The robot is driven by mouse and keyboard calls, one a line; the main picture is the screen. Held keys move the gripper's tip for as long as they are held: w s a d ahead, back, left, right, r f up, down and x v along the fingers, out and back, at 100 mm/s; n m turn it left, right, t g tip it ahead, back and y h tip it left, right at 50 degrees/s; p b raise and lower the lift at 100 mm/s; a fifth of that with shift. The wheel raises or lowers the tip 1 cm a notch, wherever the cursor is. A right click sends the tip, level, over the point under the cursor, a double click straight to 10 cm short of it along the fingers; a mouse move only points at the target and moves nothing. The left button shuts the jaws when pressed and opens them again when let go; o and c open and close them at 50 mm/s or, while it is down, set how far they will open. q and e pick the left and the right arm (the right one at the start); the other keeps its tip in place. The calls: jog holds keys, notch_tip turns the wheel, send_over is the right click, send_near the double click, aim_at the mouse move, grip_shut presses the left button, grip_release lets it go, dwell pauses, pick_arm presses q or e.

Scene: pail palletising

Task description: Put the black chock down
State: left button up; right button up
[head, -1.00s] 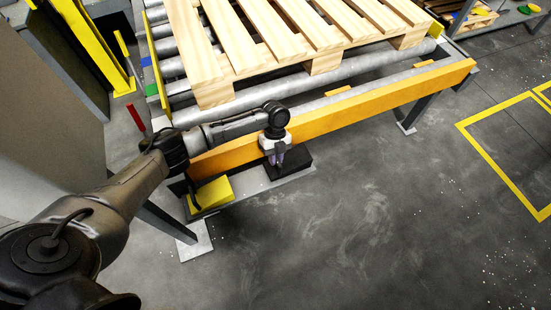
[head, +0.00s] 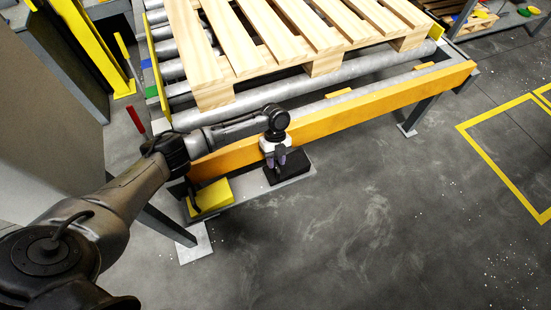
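The black chock (head: 293,167) is a dark block at the right end of the grey ledge below the orange beam. It appears to lie flat on that ledge. My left gripper (head: 277,160) points down at the chock's left part, with its fingertips at or just over it. The fingers are small and dark against the chock, so I cannot tell whether they grip it or stand apart from it. My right gripper is not in view. A yellow chock (head: 211,195) sits on the left end of the same ledge.
The orange beam (head: 350,116) runs along the roller conveyor's near side, close behind my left gripper. A wooden pallet (head: 325,62) lies on the rollers. A conveyor leg (head: 165,220) stands left of the ledge. The floor (head: 370,230) in front is clear.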

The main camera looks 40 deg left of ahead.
pick_arm(q)
jog(key=shift+o, duration=0.8)
jog(key=shift+s+d+f, duration=0.1)
jog(key=shift+s+f, duration=0.05)
jog(key=shift+f, duration=0.05)
